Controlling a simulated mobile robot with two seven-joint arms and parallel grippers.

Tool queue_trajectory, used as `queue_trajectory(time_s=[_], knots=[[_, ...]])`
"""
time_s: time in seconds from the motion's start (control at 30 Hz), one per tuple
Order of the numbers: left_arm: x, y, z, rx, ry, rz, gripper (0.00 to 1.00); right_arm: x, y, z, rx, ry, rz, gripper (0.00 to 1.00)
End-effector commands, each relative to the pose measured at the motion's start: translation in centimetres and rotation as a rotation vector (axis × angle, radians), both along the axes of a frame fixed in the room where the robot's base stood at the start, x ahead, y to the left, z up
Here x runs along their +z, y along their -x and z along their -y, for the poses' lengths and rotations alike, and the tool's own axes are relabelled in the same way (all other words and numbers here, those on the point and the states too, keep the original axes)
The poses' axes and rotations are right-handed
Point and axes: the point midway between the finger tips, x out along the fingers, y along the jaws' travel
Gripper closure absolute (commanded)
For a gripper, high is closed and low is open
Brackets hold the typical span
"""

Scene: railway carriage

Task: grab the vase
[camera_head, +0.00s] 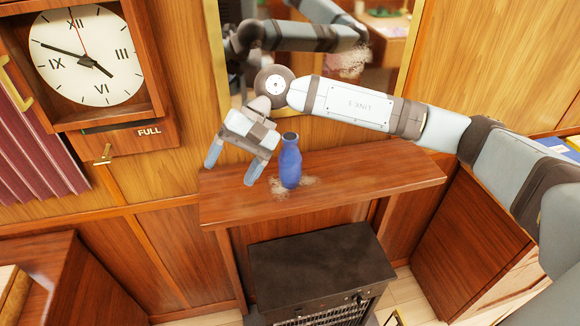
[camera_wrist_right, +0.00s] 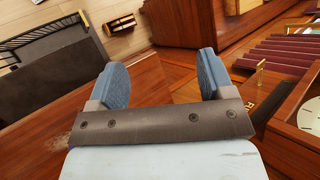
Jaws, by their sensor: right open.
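A blue vase (camera_head: 290,163) with a dark mouth stands upright on a narrow wooden shelf (camera_head: 385,171) below a mirror. My right gripper (camera_head: 233,173) is just left of the vase in the head view, with its two fingers apart, pointing down, and nothing between them. The right finger is near the vase's left side; I cannot tell whether they touch. In the wrist view the open fingers (camera_wrist_right: 163,85) show with only wood and floor beyond, and the vase is out of that view. My left gripper is not in view.
A mirror (camera_head: 385,70) hangs behind the shelf and reflects my arm. A wall clock (camera_head: 85,55) is at the left. A dark heater (camera_head: 315,262) stands below the shelf. Light fuzzy patches (camera_head: 308,183) lie around the vase's base. The shelf's right part is clear.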

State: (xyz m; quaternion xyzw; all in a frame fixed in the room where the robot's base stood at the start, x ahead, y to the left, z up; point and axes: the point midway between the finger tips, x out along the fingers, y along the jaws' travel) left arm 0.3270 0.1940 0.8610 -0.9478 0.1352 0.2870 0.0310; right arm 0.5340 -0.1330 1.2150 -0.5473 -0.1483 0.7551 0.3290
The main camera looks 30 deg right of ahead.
Motion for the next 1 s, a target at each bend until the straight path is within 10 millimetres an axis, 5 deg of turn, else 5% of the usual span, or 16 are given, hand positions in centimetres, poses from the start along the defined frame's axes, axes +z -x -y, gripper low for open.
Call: queue_trajectory(time_s=[0.2, 0.4, 0.57, 1.0], knots=[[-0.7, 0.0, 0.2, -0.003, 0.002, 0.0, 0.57, 3.5, -4.2, 9.2, 0.212, 0.388, 0.335, 0.25], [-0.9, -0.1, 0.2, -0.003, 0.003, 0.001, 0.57, 6.8, -5.8, 14.9, 0.321, 0.617, 0.446, 0.25], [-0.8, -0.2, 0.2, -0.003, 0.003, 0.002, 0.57, 7.3, -6.2, 16.4, 0.352, 0.681, 0.465, 0.25], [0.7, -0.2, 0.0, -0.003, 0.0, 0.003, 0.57, 0.1, -7.1, 16.3, 0.353, 0.683, 0.465, 0.25]])
